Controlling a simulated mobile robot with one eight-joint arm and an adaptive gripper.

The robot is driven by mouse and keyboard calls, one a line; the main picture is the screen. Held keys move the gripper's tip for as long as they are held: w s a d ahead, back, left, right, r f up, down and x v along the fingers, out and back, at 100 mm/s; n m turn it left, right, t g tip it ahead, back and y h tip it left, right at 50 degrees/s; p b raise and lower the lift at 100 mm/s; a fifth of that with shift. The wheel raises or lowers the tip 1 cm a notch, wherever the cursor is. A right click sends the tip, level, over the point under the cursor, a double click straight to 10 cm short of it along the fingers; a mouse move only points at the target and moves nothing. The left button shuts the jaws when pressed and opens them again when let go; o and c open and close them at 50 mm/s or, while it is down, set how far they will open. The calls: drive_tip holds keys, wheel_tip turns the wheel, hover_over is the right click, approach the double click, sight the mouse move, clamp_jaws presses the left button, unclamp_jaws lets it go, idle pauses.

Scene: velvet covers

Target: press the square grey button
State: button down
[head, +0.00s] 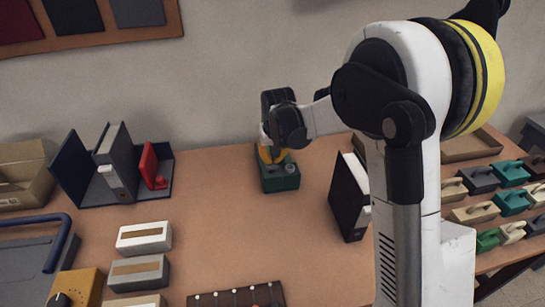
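A dark green box (281,181) stands on the table near the wall, at the middle of the head view. A small grey round-looking part (291,168) shows on its top right. I cannot make out a square grey button on it; the left of its top is covered. My gripper (271,156) is over the box, at the end of my bent arm, with a yellow part showing there. My wrist hides most of the fingers, so I cannot tell whether they are open or touch the box.
A black binder (350,200) stands right of the green box. A dark holder with binders (112,170) is at the left. White and grey boxes (144,237), a yellow box (76,289) and a dark strip (236,298) lie in front. Table between is clear.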

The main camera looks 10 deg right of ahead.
wheel_tip(320, 180, down, 2)
drive_tip(key=shift+f+b, duration=0.1)
drive_tip(key=shift+b, duration=0.2)
drive_tip(key=shift+r, duration=0.2)
wheel_tip(320, 180, up, 5)
drive_tip(key=p, duration=0.3)
drive_tip(key=shift+f+p, duration=0.15)
drive_tip(key=shift+p, duration=0.15)
drive_tip(key=p+v, duration=0.2)
drive_tip(key=v, duration=0.7)
drive_tip(key=shift+p, duration=0.4)
drive_tip(key=shift+s, duration=0.2)
drive_tip(key=s+d+r+t, duration=0.25)
drive_tip(key=s+r, duration=0.55)
drive_tip(key=s, duration=0.4)
drive_tip(key=s+d+f+t+b, duration=0.1)
drive_tip(key=s+d+f, duration=0.1)
drive_tip(key=s, duration=1.3)
drive_tip(key=shift+d+f+b, duration=0.15)
drive_tip(key=shift+d+b, duration=0.15)
drive_tip(key=shift+d, duration=0.15)
